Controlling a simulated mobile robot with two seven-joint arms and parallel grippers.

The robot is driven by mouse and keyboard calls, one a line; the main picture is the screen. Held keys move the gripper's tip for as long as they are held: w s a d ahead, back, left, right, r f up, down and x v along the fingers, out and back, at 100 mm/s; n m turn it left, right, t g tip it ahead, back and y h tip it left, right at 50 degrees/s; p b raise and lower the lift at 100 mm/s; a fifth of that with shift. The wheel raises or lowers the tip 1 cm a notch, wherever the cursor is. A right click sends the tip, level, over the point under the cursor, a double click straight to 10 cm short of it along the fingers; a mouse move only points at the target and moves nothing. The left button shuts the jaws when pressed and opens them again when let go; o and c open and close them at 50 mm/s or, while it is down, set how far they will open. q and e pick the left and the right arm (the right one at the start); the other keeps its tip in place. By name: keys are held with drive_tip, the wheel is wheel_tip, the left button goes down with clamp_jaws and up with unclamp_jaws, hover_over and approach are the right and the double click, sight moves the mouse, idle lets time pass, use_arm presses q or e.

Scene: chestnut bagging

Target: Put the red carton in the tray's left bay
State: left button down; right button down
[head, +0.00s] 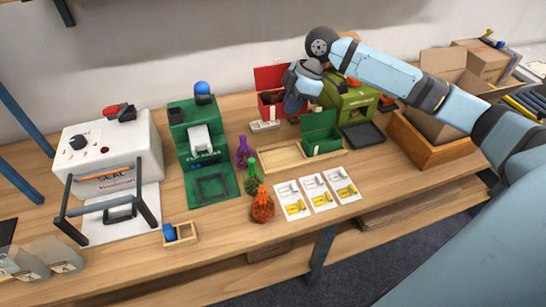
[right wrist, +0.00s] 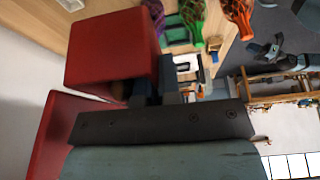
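The red carton (head: 270,104) stands with its lid up at the back of the bench, behind the wooden tray. Its red walls fill the upper left of the right wrist view (right wrist: 110,45). The tray's left bay (head: 262,158) is empty; a green carton (head: 321,142) stands in the right part. My right gripper (head: 291,103) is at the red carton's right side. In the right wrist view its fingers (right wrist: 158,92) are at the carton's edge, partly hidden, so their grip is unclear. My left gripper (right wrist: 265,47) appears small and far off in that view.
A green machine (head: 348,100) stands just right of the red carton. Purple, green and orange net bags (head: 262,206) stand left of the tray. Picture cards (head: 318,193) lie in front of it. A green press (head: 205,150) and white sealer (head: 110,150) stand farther left.

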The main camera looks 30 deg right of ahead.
drive_tip(key=shift+w+d+r+n, duration=0.2)
drive_tip(key=shift+d+r+n, duration=0.1)
drive_tip(key=shift+f, duration=0.2)
wheel_tip(320, 180, down, 14)
drive_tip(key=shift+r+b, duration=0.1)
drive_tip(key=shift+b, duration=0.4)
drive_tip(key=shift+f, duration=2.7)
drive_tip(key=c, duration=1.3)
unclamp_jaws()
drive_tip(key=shift+c, duration=0.2)
